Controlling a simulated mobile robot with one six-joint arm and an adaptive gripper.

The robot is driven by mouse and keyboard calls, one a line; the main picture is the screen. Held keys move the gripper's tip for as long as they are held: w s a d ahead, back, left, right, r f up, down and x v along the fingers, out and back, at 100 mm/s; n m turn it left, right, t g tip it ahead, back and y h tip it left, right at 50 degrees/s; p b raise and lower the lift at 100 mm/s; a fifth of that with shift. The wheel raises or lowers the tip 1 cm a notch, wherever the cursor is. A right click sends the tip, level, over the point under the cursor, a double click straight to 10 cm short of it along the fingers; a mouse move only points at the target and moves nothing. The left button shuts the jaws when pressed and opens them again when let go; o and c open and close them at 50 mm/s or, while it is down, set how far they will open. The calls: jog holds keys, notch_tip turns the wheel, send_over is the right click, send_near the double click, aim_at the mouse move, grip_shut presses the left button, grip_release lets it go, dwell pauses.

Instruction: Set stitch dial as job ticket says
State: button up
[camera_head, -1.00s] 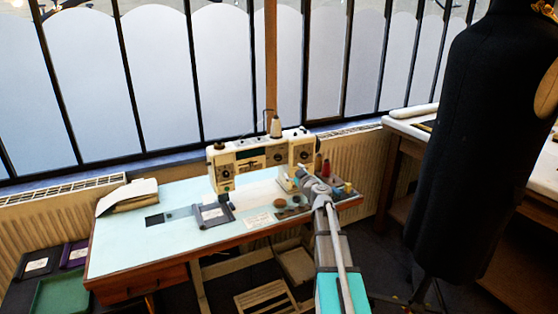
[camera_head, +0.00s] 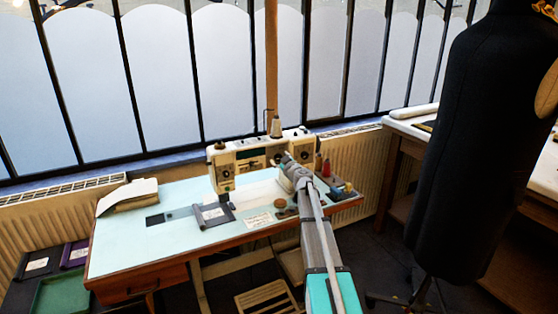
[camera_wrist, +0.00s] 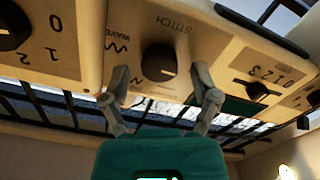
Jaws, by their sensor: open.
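The stitch dial (camera_wrist: 158,62) is a round black knob on the cream sewing machine (camera_head: 236,160). In the wrist view it sits under the upside-down word STITCH, with WAVE and a zigzag mark to its left. My gripper (camera_wrist: 161,76) is open, one finger on each side of the dial; whether they touch it I cannot tell. In the head view my gripper (camera_head: 286,160) is at the right part of the machine front. The dial's pointer setting is not clear. A white card (camera_head: 260,220) lies at the table's front edge; its writing is too small to read.
A black dress form (camera_head: 470,150) stands at the right.

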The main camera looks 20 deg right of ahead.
jog(key=c, duration=1.1)
jog(key=shift+a, duration=0.2)
jog(key=shift+d, duration=0.1)
